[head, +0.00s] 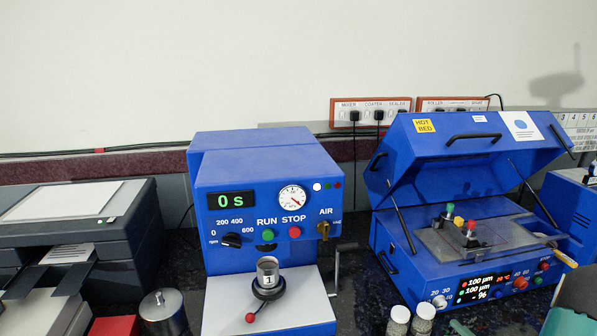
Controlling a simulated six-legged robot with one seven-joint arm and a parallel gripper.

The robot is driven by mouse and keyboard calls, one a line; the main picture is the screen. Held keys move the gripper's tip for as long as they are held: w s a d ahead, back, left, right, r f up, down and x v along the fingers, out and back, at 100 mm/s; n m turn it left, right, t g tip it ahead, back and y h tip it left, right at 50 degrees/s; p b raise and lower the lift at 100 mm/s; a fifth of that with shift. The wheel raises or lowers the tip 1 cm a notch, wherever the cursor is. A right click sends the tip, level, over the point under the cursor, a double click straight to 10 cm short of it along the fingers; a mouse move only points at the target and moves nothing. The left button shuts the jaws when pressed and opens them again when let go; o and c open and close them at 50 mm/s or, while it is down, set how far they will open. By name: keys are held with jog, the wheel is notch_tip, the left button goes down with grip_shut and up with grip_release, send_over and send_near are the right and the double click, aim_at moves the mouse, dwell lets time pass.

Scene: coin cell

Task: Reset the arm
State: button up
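My gripper and arm do not show clearly in the head view, so I cannot see the gripper's fingers. A soft dark shadow (556,88) falls on the wall at the upper right; I cannot tell what casts it. The task names no other object.
A blue mixer (240,172) with a "0 s" display stands in the middle, a cup (267,268) marked 1 on its base. A blue coater (455,150) with raised lid stands right. A dark printer-like machine (70,230) is left. Jars (398,320) stand at the front right.

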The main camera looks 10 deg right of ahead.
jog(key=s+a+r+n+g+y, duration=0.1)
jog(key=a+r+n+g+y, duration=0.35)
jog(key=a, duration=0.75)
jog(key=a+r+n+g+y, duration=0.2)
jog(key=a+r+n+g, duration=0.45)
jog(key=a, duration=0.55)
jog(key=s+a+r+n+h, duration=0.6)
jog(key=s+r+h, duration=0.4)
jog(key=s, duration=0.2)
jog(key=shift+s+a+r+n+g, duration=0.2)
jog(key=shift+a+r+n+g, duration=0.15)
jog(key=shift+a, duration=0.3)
